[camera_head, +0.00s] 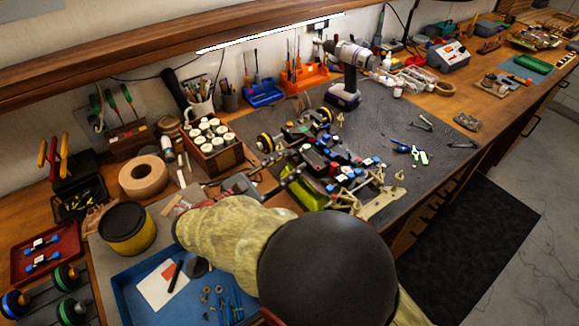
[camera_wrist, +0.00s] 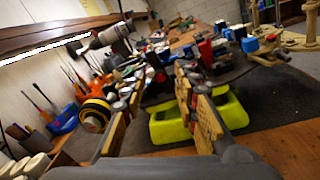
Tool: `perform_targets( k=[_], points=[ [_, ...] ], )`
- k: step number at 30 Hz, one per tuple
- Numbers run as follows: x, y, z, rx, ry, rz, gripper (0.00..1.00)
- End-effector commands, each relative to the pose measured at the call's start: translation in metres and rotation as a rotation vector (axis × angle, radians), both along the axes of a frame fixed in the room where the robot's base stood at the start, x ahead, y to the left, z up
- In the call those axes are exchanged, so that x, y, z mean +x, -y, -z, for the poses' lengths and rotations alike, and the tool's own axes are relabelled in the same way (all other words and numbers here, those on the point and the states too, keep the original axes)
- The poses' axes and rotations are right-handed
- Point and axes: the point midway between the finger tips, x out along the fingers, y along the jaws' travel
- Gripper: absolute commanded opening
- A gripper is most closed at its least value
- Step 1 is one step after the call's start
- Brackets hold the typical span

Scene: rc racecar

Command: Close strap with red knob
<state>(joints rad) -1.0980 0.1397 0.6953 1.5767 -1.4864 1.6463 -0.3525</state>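The RC racecar (camera_head: 325,155) sits on the dark mat, with blue, red and black parts and a lime-green piece (camera_head: 308,195) at its near end. In the wrist view the lime-green piece (camera_wrist: 190,122) lies beyond and below my gripper (camera_wrist: 160,88). My gripper's two tan-padded fingers are spread apart, with nothing visibly held between them. They point toward the near end of the car. A red part (camera_wrist: 206,50) shows on the car beyond the right finger; I cannot tell if it is the red knob. The strap cannot be clearly made out. My arm hides part of the bench in the head view.
A wooden box of white-capped bottles (camera_head: 212,145), a tape roll (camera_head: 144,176) and a yellow-black tin (camera_head: 127,228) stand left of the car. A blue tray (camera_head: 135,290) lies in front. A drill (camera_head: 348,70) stands behind. The mat's right part is mostly clear.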

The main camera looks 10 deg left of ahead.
Motion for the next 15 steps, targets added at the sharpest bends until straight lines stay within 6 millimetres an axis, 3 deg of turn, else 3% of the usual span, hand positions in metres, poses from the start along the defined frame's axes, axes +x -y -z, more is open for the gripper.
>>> perform_targets(
  k=[10, 15],
  points=[
    [0.0045, 0.003, -0.0003, 0.0, 0.0, -0.001, 0.3],
    [0.0044, 0.0029, -0.0002, 0.0, 0.0, 0.0, 0.21]
  ],
)
